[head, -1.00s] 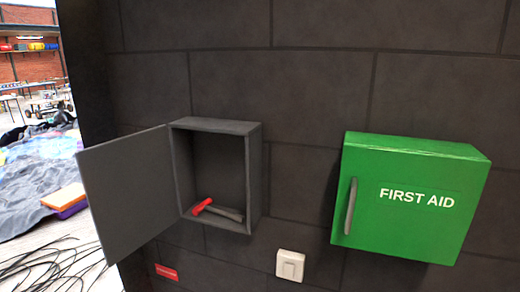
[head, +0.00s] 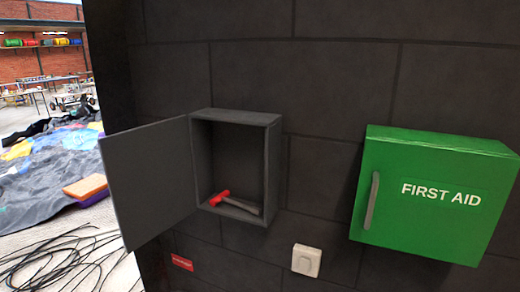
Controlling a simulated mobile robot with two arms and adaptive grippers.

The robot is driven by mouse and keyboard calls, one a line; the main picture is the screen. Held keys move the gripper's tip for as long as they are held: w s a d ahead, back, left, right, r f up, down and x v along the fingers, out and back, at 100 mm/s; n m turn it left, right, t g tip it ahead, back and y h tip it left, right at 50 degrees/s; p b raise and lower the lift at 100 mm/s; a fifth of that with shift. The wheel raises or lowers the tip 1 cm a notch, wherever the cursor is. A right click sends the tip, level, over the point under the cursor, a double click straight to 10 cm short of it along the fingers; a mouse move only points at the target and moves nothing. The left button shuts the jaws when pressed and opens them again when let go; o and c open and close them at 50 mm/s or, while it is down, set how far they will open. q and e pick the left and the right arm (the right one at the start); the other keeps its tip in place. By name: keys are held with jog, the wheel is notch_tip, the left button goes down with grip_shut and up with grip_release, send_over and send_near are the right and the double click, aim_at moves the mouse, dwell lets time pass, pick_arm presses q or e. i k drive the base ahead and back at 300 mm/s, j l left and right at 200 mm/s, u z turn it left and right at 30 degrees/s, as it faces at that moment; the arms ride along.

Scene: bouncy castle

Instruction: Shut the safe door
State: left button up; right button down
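The safe (head: 276,165) is a small dark grey box on the black block wall, left of centre in the head view. Its grey door (head: 150,182) is hinged on the left side and stands wide open, swung out to the left. A hammer-like tool with a red head (head: 220,197) and a grey handle lies on the safe's floor. Neither of my grippers shows in the head view.
A green first aid box (head: 432,195) with a grey handle hangs on the wall to the right. A white switch (head: 306,260) and a small red sign (head: 182,262) are below the safe. Black cables (head: 62,262) lie on the floor at the left.

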aim_at(148, 173)
jog(key=j+z, duration=0.2)
jog(key=z, duration=0.55)
jog(key=j+z, duration=0.3)
jog(key=j, duration=0.45)
jog(key=j+z, duration=0.3)
jog(key=j, duration=0.5)
jog(key=j+z, duration=0.3)
jog(key=j, duration=0.45)
jog(key=k+j, duration=0.1)
jog(key=j, duration=0.25)
jog(key=k+j, duration=0.1)
jog(key=j, duration=0.3)
jog(key=k+j, duration=0.1)
jog(key=j, duration=0.25)
